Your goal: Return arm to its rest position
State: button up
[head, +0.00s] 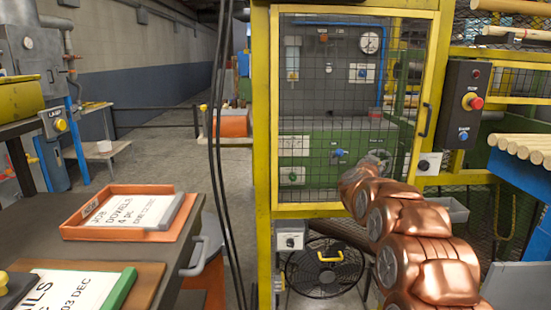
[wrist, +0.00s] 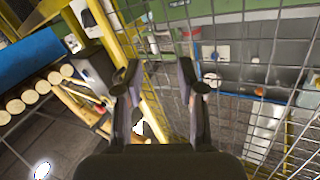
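My copper-coloured arm rises from the lower right of the head view and reaches forward to the mesh door of the yellow-framed cage (head: 262,130). My gripper is mostly hidden behind the arm's last link in that view. In the wrist view my gripper (wrist: 158,85) shows two dark fingers standing apart with nothing between them. The mesh (wrist: 235,60) fills the view beyond the fingers. I cannot tell whether the fingers touch it.
A control box with a red button (head: 468,103) hangs right of the cage, above pale dowels on a blue rack (head: 522,180). A fan (head: 325,268) stands low under the cage. An orange tray (head: 85,231) lies on the left bench. Floor between bench and cage is open, crossed by hanging cables.

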jog(key=s+a+f+n+g+y, duration=0.1)
jog(key=s+a+n+y, duration=0.25)
jog(key=a, duration=0.35)
jog(key=s+a+f+n+y, duration=0.1)
jog(key=s+a+n+y, duration=0.1)
jog(key=s+a+y, duration=0.4)
jog(key=s+a+f+n+g+y, duration=0.1)
jog(key=s+a+f+g, duration=0.1)
jog(key=s+a+f, duration=0.3)
jog(key=s+a+f+n+g+y, duration=0.1)
jog(key=s+a+n+g, duration=0.15)
jog(key=s, duration=0.55)
jog(key=s+d+f+g+h, duration=0.1)
jog(key=s+d+f+g, duration=0.2)
jog(key=s, duration=1.2)
jog(key=s+d+f+g+h, duration=0.1)
jog(key=s+f+g, duration=0.35)
jog(key=s, duration=0.95)
jog(key=s+d+f+g+h, duration=0.1)
jog(key=s+d+f+g, duration=0.2)
jog(key=s, duration=1.2)
notch_tip(320, 180, up, 22)
jog(key=s+a+p, duration=0.1)
jog(key=p, duration=1.9)
jog(key=shift+g, duration=0.4)
jog(key=shift+s+f, duration=0.1)
